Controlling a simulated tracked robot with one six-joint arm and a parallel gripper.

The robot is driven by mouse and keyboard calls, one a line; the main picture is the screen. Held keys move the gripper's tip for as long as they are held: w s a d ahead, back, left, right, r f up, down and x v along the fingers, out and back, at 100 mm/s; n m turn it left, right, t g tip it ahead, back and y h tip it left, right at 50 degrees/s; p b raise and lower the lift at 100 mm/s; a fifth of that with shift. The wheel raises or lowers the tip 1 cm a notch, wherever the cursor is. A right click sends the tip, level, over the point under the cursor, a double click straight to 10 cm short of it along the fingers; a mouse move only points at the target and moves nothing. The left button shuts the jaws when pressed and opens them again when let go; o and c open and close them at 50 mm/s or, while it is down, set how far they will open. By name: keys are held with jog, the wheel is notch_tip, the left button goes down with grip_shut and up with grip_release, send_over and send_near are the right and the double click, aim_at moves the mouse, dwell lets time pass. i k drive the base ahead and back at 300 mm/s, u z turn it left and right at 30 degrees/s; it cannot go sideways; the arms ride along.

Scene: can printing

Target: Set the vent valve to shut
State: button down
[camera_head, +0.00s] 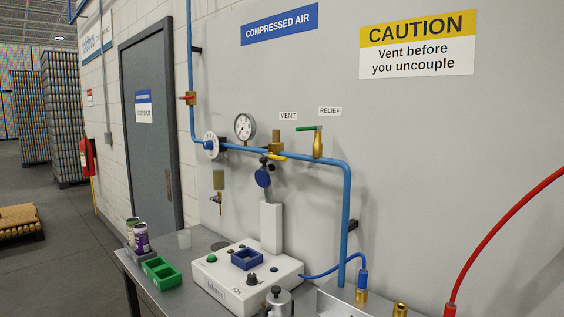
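The blue compressed-air pipe (347,195) runs along the grey wall panel. Below the "VENT" label (288,116), a brass vent valve (276,141) stands on the pipe. A short yellow handle (278,157) sits at its foot, lying roughly along the pipe; I cannot tell from this view whether it is open or shut. To its right, under the "RELIEF" label (330,112), is a brass relief valve (318,146) with a green lever (309,128). My gripper is not in view.
A white machine (225,274), green tray (161,272) and cans (141,238) stand on the bench below. A red hose (500,225) arches at right.

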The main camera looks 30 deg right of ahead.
aim_at(277, 157)
jog(key=k, duration=0.95)
jog(key=u, duration=0.25)
jog(key=i, duration=0.6)
jog(key=u, duration=0.35)
jog(key=i, duration=1.85)
jog(key=z, duration=0.5)
